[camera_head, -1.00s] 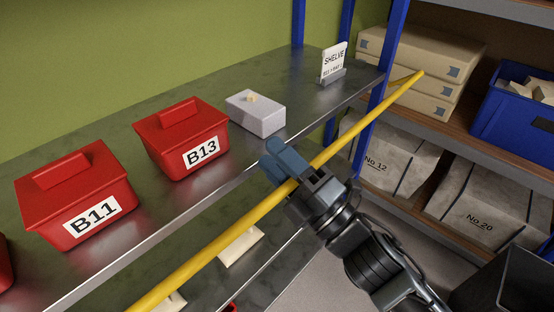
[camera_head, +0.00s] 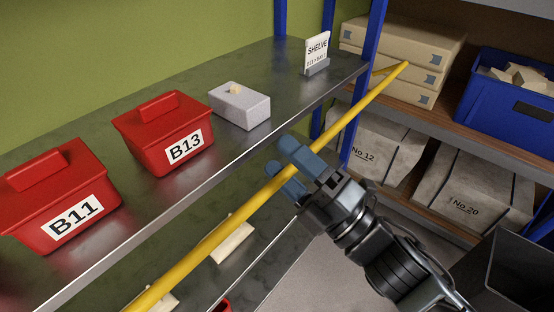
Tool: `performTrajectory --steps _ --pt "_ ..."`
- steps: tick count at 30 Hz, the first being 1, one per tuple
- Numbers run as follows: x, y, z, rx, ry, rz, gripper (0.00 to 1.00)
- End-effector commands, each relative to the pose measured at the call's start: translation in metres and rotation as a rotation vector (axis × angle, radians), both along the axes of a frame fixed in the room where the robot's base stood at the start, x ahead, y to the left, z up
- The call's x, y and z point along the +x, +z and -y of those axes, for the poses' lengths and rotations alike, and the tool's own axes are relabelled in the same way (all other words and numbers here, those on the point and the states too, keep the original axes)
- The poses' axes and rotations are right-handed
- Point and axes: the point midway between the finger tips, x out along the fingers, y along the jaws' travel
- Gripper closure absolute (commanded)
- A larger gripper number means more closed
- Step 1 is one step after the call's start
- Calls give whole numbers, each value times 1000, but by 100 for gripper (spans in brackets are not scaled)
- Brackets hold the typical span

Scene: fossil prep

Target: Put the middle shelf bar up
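The yellow shelf bar (camera_head: 347,118) runs diagonally along the front of the metal shelf (camera_head: 95,268), from the lower left to a bent far end beside the blue post. It stands out from the shelf's front edge and slants across the picture. My gripper (camera_head: 282,158) is at the middle of the bar, with its two blue fingers spread apart. The bar passes at the fingers, one finger on its upper side and one on its lower side. I cannot tell whether they touch it.
Red bins B11 (camera_head: 68,190) and B13 (camera_head: 163,135), a grey block (camera_head: 240,106) and a SHELVE sign (camera_head: 317,55) stand on the shelf. A blue post (camera_head: 368,55) rises at its right end. Another rack with boxes and a blue crate (camera_head: 515,93) is at right.

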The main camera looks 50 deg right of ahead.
Motion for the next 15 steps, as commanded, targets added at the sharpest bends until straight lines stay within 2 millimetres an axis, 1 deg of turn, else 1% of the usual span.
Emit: performTrajectory --steps 1,6,7,12,15 --pt "-5 5 0 -2 2 9 56" --pt "-15 6 0 -2 3 11 54" --pt "-17 6 0 -2 3 11 56" --pt "-28 7 1 -3 3 11 55" --pt "-34 8 1 -3 3 12 48"
